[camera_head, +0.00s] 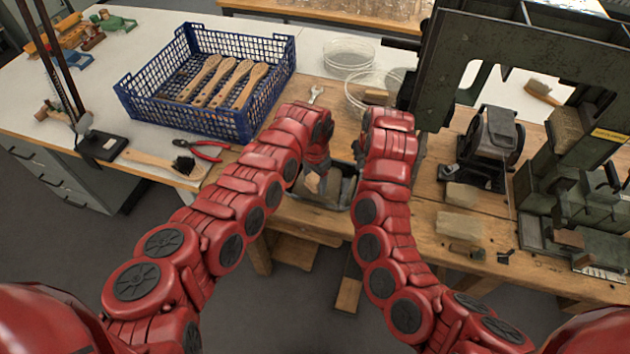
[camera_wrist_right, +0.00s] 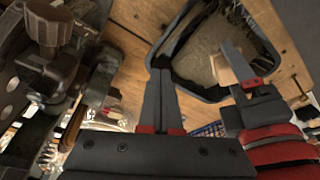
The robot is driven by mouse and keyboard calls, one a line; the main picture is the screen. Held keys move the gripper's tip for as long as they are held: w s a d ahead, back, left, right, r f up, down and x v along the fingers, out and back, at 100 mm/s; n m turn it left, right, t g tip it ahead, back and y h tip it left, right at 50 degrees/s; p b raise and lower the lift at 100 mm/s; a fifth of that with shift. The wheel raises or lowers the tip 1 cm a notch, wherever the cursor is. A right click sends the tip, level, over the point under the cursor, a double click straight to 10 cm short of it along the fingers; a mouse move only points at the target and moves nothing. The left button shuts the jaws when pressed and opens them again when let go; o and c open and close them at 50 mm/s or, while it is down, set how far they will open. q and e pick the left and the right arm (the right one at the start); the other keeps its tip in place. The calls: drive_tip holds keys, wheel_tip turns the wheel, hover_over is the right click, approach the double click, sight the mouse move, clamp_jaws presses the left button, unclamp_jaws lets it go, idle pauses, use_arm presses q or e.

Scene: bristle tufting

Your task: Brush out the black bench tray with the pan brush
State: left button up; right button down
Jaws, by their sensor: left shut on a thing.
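The black bench tray (camera_head: 347,186) is at the front edge of the wooden bench, partly hidden by my arms. In the right wrist view its dark rim (camera_wrist_right: 266,36) surrounds a greyish inside. My left gripper (camera_head: 317,170) is over the tray, shut on a pale wooden piece (camera_head: 312,183), apparently the pan brush. The piece also shows in the right wrist view (camera_wrist_right: 238,63) at the tray's inside; its bristles cannot be made out. My right gripper (camera_wrist_right: 162,88) has its fingers together, empty, beside the tray rim. In the head view its fingers are hidden behind my arm.
A blue crate (camera_head: 190,120) holds several wooden-handled brushes. Red pliers (camera_head: 208,151) and a black-bristled brush (camera_head: 183,165) lie at the left bench's front. Glass dishes (camera_head: 349,54) stand behind my grippers.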

sight(358, 181)
drive_tip(key=shift+f, duration=1.55)
drive_tip(key=shift+f, duration=1)
idle(0.7)
use_arm(q)
drive_tip(key=shift+f, duration=0.95)
idle(0.5)
